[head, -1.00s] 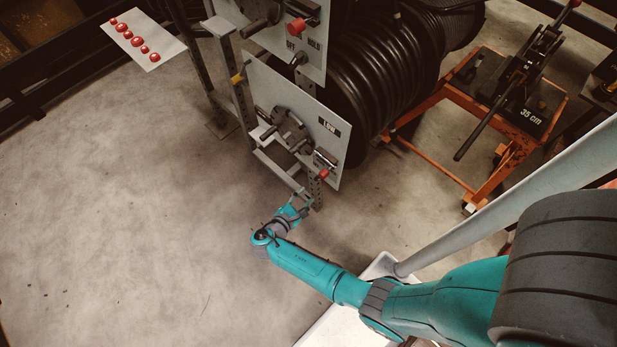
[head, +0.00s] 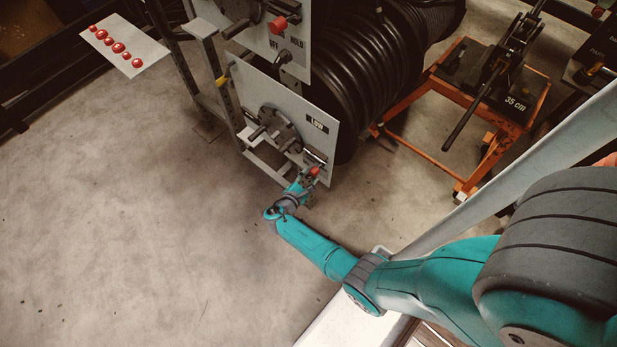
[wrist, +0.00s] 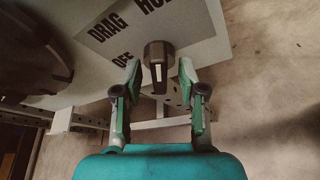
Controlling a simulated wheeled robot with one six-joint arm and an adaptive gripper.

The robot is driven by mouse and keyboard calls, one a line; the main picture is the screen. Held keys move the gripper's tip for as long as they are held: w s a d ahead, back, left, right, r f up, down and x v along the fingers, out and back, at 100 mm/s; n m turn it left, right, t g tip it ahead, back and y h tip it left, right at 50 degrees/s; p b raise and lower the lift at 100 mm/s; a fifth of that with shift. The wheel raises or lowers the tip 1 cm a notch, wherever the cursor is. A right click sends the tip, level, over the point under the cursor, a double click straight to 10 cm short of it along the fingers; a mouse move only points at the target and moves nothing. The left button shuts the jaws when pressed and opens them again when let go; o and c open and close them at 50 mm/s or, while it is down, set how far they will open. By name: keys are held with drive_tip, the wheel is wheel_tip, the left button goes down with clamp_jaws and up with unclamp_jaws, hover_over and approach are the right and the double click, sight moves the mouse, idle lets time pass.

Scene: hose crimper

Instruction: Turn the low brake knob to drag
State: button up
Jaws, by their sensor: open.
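The low brake knob (wrist: 154,52) is dark with a white mark on its lower part in the wrist view. DRAG is printed at its upper left, OFF at its left and a partly cropped HOLD above it. The white mark points down in the picture; I cannot tell which label it indicates. My gripper (wrist: 160,72) is open, with one finger on each side of the knob and gaps visible. In the head view, my gripper (head: 306,184) is close to the lower right corner of the LOW panel (head: 322,142), beside a red part (head: 314,171).
A round dark hub with handles (head: 277,130) is on the LOW panel, left of my gripper. An upper panel (head: 290,62) is above it. Black hose reels (head: 360,65) are behind. An orange cart (head: 462,185) stands right. The floor at left is clear.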

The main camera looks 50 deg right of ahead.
drive_tip(key=shift+c, duration=0.3)
clamp_jaws()
drive_tip(key=n+g, duration=0.2)
drive_tip(key=n, duration=0.1)
drive_tip(key=shift+w+n+g, duration=0.2)
drive_tip(key=shift+n+g, duration=0.1)
drive_tip(key=n+g, duration=0.3)
drive_tip(key=n, duration=0.1)
drive_tip(key=shift+w, duration=0.1)
idle(0.4)
idle(0.5)
drive_tip(key=shift+o, duration=0.3)
unclamp_jaws()
